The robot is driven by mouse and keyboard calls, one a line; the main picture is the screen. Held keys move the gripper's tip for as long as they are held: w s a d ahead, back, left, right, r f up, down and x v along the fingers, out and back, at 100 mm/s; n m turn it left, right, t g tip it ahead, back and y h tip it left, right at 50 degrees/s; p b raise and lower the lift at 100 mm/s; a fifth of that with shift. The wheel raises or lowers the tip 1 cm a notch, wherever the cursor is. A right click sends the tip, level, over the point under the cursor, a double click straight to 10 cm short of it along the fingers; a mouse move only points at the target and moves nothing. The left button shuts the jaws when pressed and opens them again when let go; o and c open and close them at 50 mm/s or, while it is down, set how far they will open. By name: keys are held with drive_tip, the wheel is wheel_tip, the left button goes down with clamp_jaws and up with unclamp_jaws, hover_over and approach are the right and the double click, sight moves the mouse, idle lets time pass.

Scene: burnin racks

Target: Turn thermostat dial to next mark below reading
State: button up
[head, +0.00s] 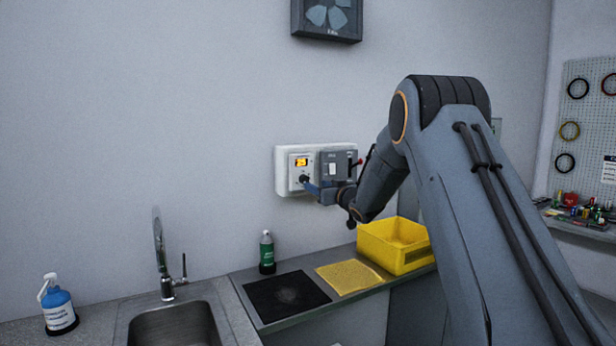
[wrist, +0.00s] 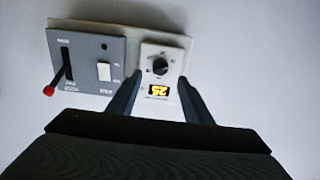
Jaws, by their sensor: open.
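The thermostat is a white panel (wrist: 148,52) on the wall with a small black dial (wrist: 159,66) and a lit orange display (wrist: 159,90). The wrist view shows it upside down. The display looks like 25 in the head view (head: 301,162), but the digits are small. Marks surround the dial, too small to read. My gripper (wrist: 159,79) is open, with one finger on each side of the dial and a gap to it on both sides. In the head view my gripper (head: 309,187) is at the wall, partly covering the dial (head: 304,179).
A grey switch box (wrist: 86,60) with a red-tipped lever (wrist: 49,90) and a white rocker sits beside the thermostat. Below are a yellow bin (head: 398,255), a green bottle (head: 267,252), a black mat (head: 286,296), a yellow cloth (head: 349,276) and a sink (head: 172,327) with a tap.

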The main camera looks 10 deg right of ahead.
sight(307, 181)
drive_tip(key=shift+p+x, duration=1.35)
drive_tip(key=shift+x, duration=2.5)
drive_tip(key=c, duration=1.1)
drive_tip(key=shift+o, duration=0.2)
drive_tip(key=shift+b, duration=0.4)
